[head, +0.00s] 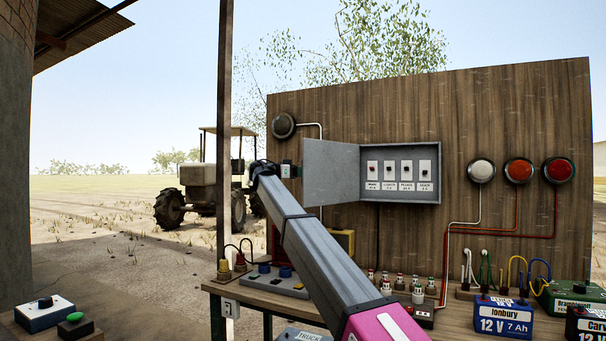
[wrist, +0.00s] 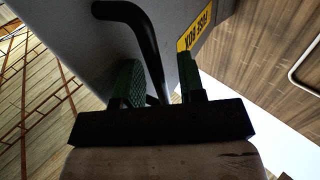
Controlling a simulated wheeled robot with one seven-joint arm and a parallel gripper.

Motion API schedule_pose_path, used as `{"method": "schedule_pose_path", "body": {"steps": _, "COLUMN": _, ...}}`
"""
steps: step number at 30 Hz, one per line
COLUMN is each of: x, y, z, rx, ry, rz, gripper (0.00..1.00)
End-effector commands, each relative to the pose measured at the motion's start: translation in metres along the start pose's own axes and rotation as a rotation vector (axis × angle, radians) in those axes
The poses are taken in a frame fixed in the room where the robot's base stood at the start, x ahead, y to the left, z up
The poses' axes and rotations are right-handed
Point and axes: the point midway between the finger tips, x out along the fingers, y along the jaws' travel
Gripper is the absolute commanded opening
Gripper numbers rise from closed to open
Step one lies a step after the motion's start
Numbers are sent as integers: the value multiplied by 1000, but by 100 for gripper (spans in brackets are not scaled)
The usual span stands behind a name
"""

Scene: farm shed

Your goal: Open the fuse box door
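The grey fuse box (head: 428,192) hangs on the wooden board, and its switches show inside. Its door (head: 331,172) stands wide open, swung out to the left. The door's outer face, with a yellow FUSE BOX label (wrist: 194,30), shows in the wrist view. A bent black handle (wrist: 147,45) sits on that face. My gripper (wrist: 160,85) is at the handle, with a green-padded finger on each side of it. The fingers look apart, with a gap on the right of the handle. In the head view my gripper (head: 287,171) is by the door's outer left side, mostly hidden.
A workbench (head: 455,322) below carries small fuses, wires and batteries (head: 503,316). Round lamps (head: 519,171) are on the board to the right. A post (head: 224,90) stands left of the door. A tractor (head: 205,180) is outside, far behind.

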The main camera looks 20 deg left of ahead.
Motion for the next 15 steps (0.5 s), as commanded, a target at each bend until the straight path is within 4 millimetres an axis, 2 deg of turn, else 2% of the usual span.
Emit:
{"method": "schedule_pose_path", "body": {"steps": 8, "x": -9, "y": 0, "z": 0, "rx": 2, "ry": 1, "rz": -1, "gripper": 36}}
{"method": "schedule_pose_path", "body": {"steps": 15, "x": -42, "y": -1, "z": 0, "rx": 1, "ry": 1, "rz": -1, "gripper": 36}}
